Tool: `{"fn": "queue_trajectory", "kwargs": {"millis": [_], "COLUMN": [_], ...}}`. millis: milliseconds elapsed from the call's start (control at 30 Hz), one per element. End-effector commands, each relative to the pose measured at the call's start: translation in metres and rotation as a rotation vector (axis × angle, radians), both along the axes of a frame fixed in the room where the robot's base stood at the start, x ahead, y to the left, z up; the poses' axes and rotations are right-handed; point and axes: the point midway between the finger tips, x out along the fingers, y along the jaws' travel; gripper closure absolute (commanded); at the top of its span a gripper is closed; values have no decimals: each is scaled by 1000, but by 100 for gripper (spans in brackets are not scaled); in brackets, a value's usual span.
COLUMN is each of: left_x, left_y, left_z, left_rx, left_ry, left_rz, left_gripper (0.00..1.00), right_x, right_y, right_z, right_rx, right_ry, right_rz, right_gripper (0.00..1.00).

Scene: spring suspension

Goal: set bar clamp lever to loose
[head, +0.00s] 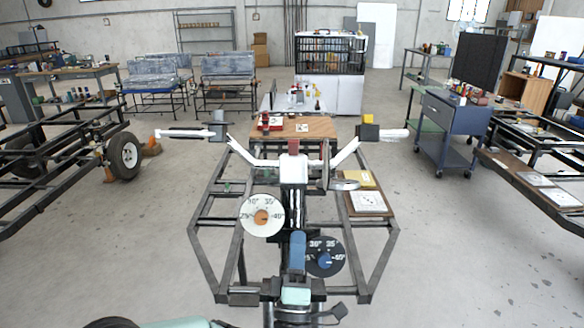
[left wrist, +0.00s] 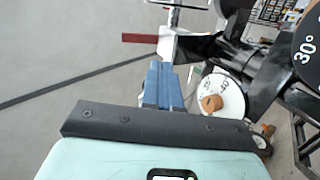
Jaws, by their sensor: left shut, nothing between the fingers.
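The likely bar clamp lever is a red bar (head: 293,147) at the top of a white clamp body (head: 293,170) in the middle of the head view. In the left wrist view the red bar (left wrist: 139,38) sticks out to the left of the white body (left wrist: 166,45). My left gripper (head: 297,238) points at the clamp from the near side, its blue fingers shut and empty. In the left wrist view the fingertips (left wrist: 163,64) are close to the white body; I cannot tell if they touch. My right gripper is not in view.
A white dial (head: 252,217) with an orange knob and a black dial (head: 338,270) with a blue knob flank my left gripper. A dark metal frame (head: 213,250) surrounds them. A wooden board (head: 306,127) lies beyond.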

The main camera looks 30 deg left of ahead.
Motion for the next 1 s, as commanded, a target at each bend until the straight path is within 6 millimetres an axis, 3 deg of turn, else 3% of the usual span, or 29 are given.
{"fn": "queue_trajectory", "kwargs": {"millis": [33,133,533,667,1000], "left_x": [-10,-21,-22,-15,25], "left_y": [-1,-3,-2,3,28], "left_z": [20,41,45,54,105], "left_rx": [-11,-26,-29,-28,-29], "left_ry": [-68,-147,-162,-164,-163], "left_rz": [-1,-4,-3,-1,0], "left_gripper": [100,100,100,100,100], "right_x": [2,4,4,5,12], "right_y": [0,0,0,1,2], "right_z": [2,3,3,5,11], "right_rx": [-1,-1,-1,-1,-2], "right_ry": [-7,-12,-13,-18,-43], "right_rz": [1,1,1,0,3], "right_gripper": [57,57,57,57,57]}}
